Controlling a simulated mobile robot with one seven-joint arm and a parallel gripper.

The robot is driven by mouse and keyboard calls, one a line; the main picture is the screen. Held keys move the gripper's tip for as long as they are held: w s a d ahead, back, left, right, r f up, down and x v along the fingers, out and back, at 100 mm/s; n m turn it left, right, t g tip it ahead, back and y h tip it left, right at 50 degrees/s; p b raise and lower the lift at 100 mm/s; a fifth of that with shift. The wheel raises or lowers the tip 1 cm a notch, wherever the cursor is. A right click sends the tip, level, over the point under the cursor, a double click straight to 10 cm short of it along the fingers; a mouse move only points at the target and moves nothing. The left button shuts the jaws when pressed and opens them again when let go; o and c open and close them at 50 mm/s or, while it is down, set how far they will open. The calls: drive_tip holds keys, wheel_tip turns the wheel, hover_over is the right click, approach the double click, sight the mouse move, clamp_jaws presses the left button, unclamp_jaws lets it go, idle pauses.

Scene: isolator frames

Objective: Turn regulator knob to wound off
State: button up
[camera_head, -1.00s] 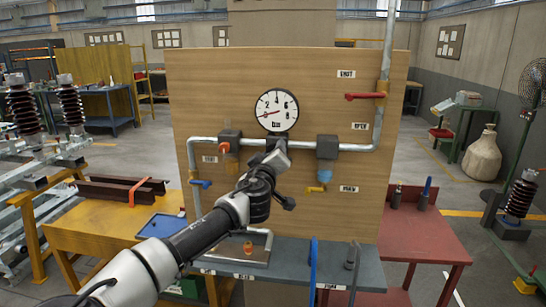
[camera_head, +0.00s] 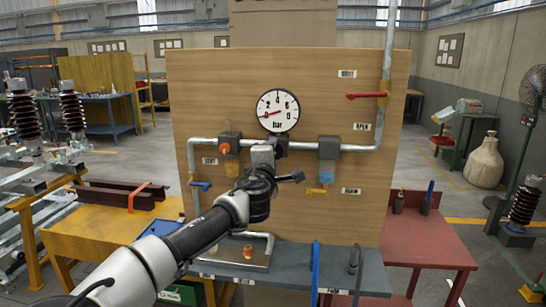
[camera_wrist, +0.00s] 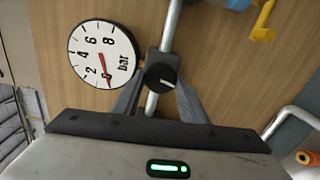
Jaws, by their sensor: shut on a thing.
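The regulator knob (camera_wrist: 160,78) is black and round with a white line mark, on the grey pipe beside the gauge. In the wrist view, the fingers of my gripper (camera_wrist: 158,88) stand on either side of it and are shut on it. In the head view, my gripper (camera_head: 263,155) covers the knob just below the gauge. The white pressure gauge (camera_head: 278,110) is marked in bar, and its red needle points near the low end of the scale. The gauge also shows in the wrist view (camera_wrist: 103,55).
A red lever (camera_head: 367,95) is on the upper right pipe. A blue-handled valve (camera_head: 200,185) is at left, and a yellow handle (camera_head: 316,191) is under the right filter. An orange knob (camera_head: 225,148) sits left of my gripper. The wooden panel (camera_head: 220,80) stands close behind.

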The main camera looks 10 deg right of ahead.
drive_tip(key=shift+f+n, duration=0.15)
drive_tip(key=shift+n, duration=1.05)
drive_tip(key=shift+c, duration=0.2)
drive_tip(key=shift+o, duration=0.2)
drive_tip(key=o, duration=1)
drive_tip(key=v, duration=1.7)
drive_tip(key=shift+s, duration=0.2)
